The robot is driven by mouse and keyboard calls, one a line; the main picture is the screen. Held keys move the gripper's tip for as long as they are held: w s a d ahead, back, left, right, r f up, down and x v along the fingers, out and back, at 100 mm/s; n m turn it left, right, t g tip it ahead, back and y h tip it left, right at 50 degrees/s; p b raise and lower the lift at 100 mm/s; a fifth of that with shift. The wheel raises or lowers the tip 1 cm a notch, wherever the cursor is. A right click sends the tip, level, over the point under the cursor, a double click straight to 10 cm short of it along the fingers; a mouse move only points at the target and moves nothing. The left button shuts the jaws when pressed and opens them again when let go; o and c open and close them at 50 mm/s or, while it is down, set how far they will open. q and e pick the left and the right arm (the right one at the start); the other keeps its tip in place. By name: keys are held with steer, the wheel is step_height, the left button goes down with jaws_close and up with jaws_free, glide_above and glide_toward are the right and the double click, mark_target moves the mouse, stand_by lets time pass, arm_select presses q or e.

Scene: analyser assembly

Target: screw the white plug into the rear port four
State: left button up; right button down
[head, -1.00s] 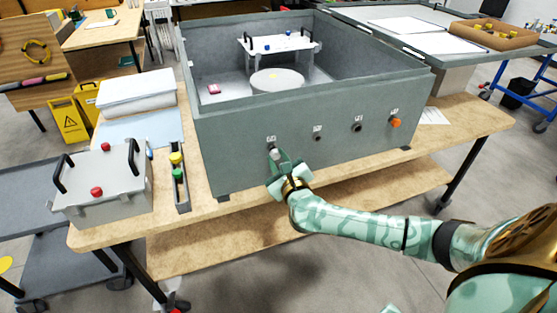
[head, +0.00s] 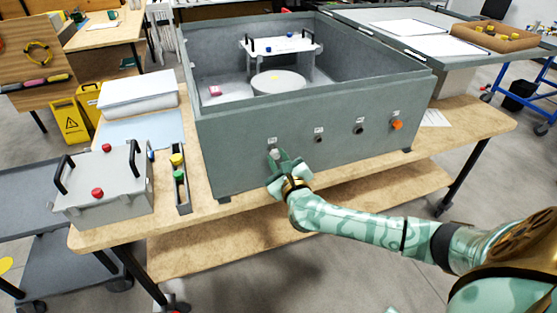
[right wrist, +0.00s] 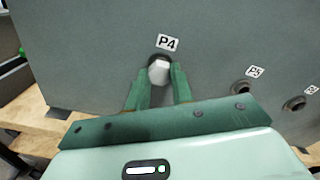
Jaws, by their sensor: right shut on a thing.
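The white plug (right wrist: 159,72) is at the port labelled P4 on the grey analyser box (head: 230,165), the leftmost port of the facing wall. My right gripper (right wrist: 159,84) is shut on the plug, one green finger on each side of it. The dark rim of port four (right wrist: 161,55) shows above the plug, and the plug covers most of the opening. I cannot tell how deep the plug sits. In the head view the right gripper (head: 279,163) is against the wall and the plug is mostly hidden by its fingers. My left gripper is not in view.
Port P5 (right wrist: 241,87) and another dark port (head: 359,128) are to the right, then an orange plug (head: 397,124). A narrow tray (head: 184,207) with yellow and green plugs and a grey case (head: 120,205) stand left on the wooden bench (head: 140,230).

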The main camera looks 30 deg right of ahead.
steer(key=m+b, duration=0.1)
steer(key=m, duration=0.2)
steer(key=m+b, duration=0.2)
steer(key=m, duration=0.1)
steer(key=m+b, duration=0.1)
steer(key=m, duration=0.2)
steer(key=shift+f+b, duration=0.35)
steer(key=shift+f, duration=0.05)
steer(key=m+b, duration=0.6)
steer(key=m, duration=0.7)
steer(key=shift+m, duration=0.4)
steer(key=shift+r+m, duration=0.25)
steer(key=shift+m, duration=0.35)
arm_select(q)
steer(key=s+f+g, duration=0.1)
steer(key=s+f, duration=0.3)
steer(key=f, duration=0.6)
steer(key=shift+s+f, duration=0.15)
arm_select(e)
steer(key=c, duration=1.3)
jaws_free()
steer(key=shift+c, duration=0.2)
steer(key=shift+r, duration=0.1)
